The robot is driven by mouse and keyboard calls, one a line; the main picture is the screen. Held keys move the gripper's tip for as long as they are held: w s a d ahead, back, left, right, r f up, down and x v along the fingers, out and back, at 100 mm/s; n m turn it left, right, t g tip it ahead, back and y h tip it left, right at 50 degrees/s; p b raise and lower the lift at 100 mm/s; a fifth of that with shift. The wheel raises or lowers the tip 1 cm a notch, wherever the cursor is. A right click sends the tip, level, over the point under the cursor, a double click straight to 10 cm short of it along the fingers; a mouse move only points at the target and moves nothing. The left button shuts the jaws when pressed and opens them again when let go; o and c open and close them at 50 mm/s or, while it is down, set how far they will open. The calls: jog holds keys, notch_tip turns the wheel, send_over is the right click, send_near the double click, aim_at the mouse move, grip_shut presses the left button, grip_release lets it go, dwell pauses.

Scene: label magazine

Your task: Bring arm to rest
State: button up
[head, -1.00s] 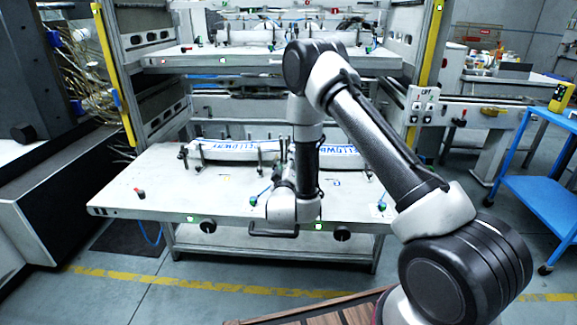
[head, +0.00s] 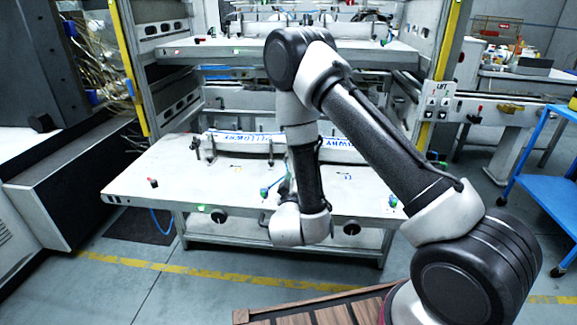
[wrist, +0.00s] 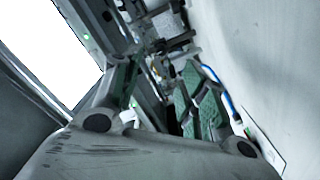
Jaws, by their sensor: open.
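My arm rises from the lower right of the head view, bends at a high elbow, and its forearm hangs down to the wrist in front of the lower shelf (head: 160,180). In the head view my gripper is largely hidden behind the wrist. In the wrist view my gripper (wrist: 162,98) shows green finger pads standing apart; it is open, and I see nothing held between them. A white roll with blue lettering (head: 255,145) lies across the lower shelf, partly hidden by my forearm.
An upper shelf (head: 225,58) with more fittings is above. Yellow-edged posts (head: 128,65) flank the rack. A dark machine (head: 65,165) stands left and a blue cart (head: 540,180) right. A brown slatted surface (head: 335,312) is at the bottom. Floor before the rack is clear.

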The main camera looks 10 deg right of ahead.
jog(key=d+r+m+g+h, duration=0.5)
jog(key=d+r+h, duration=0.4)
jog(key=d+r, duration=0.65)
jog(key=s+d+r+m+g, duration=0.3)
jog(key=s+d+r+g, duration=0.65)
jog(key=s+d, duration=0.2)
jog(key=s+g+y, duration=0.4)
jog(key=s+y, duration=0.4)
jog(key=s, duration=0.8)
jog(key=s+a+n+t+y, duration=0.1)
jog(key=s+a+t+y, duration=0.1)
jog(key=a+t+y, duration=0.1)
jog(key=s+a+r+n+t+y, duration=0.1)
jog(key=s+a+t+y, duration=0.1)
jog(key=a, duration=0.3)
jog(key=shift+s+a+t+y, duration=0.35)
jog(key=shift+t+y, duration=0.1)
jog(key=shift+y, duration=0.45)
